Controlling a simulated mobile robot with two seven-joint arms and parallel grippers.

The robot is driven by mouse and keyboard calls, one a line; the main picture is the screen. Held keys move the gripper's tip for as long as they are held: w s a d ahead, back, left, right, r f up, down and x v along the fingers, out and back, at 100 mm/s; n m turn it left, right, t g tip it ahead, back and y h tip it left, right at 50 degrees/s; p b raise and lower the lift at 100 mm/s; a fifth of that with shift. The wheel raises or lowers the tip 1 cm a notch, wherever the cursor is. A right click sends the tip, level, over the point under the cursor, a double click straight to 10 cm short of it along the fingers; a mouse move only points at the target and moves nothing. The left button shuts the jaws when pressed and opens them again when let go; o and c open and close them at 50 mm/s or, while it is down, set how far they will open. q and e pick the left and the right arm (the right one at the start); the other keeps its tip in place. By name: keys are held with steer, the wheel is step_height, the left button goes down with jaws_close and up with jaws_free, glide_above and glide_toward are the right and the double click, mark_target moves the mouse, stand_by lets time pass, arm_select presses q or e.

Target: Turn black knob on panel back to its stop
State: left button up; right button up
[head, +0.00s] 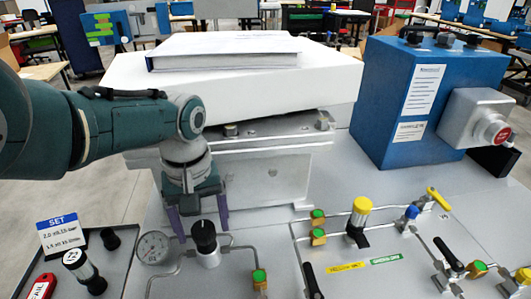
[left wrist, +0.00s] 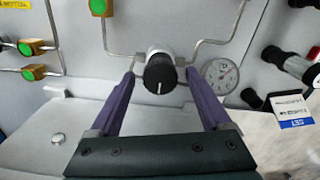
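The black knob (head: 204,236) sits on a silver valve body on the grey panel (head: 225,284), left of centre in the head view. In the left wrist view the black knob (left wrist: 160,74) shows a white line pointing down the picture. My left gripper (head: 198,226) is open, with its two purple fingers apart. In the left wrist view the left gripper (left wrist: 161,80) has one fingertip on each side of the knob, with gaps visible. I cannot tell whether the tips reach knob depth. My right gripper is not in view.
A round gauge (head: 153,248) and thin pipes lie close to the knob. A yellow-topped valve (head: 361,208) and green-capped fittings stand to the right. A blue box (head: 400,100) stands at the back right. A white block with a book (head: 225,52) stands behind.

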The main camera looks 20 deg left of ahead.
mark_target(202, 228)
arm_select(q)
step_height(202, 228, up, 9)
steer(key=p, duration=0.7)
steer(key=shift+r+p, duration=0.35)
steer(key=shift+r, duration=0.1)
